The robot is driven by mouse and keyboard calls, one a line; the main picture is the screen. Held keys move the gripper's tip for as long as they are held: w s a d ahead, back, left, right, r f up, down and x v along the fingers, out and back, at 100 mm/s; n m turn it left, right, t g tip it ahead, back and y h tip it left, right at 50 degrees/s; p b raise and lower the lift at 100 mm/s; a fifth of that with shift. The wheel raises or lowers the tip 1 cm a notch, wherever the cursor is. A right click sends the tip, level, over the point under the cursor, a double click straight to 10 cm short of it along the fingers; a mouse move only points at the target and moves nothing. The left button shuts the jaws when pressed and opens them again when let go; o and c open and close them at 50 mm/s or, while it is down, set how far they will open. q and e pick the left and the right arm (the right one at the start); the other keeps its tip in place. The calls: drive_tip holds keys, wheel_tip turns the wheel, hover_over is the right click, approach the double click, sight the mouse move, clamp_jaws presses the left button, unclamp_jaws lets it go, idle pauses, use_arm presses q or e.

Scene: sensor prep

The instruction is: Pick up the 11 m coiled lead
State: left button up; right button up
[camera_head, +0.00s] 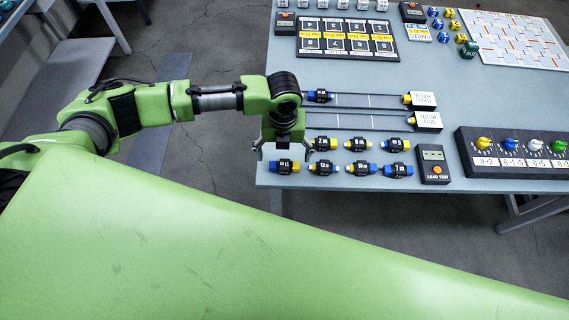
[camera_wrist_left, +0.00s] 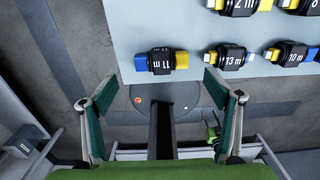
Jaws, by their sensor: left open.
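The 11 m coiled lead is a black coil with a blue end and a yellow end. My right gripper is not in view.
The 13 m lead (camera_head: 402,171) and 10 m lead (camera_head: 361,168) lie in the same row, with more leads behind. A lead tester (camera_head: 433,164) and a knob panel (camera_head: 515,153) stand to the right. The table's edge (camera_wrist_left: 125,70) runs close beside the 11 m lead.

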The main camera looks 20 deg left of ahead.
sight(284, 164)
use_arm(q)
wheel_tip(284, 164, down, 5)
drive_tip(key=shift+w+d+f+p, duration=0.1)
drive_tip(key=shift+d+p, duration=0.05)
drive_tip(key=shift+p, duration=0.85)
drive_tip(key=shift+f, duration=0.5)
drive_tip(key=c, duration=1.2)
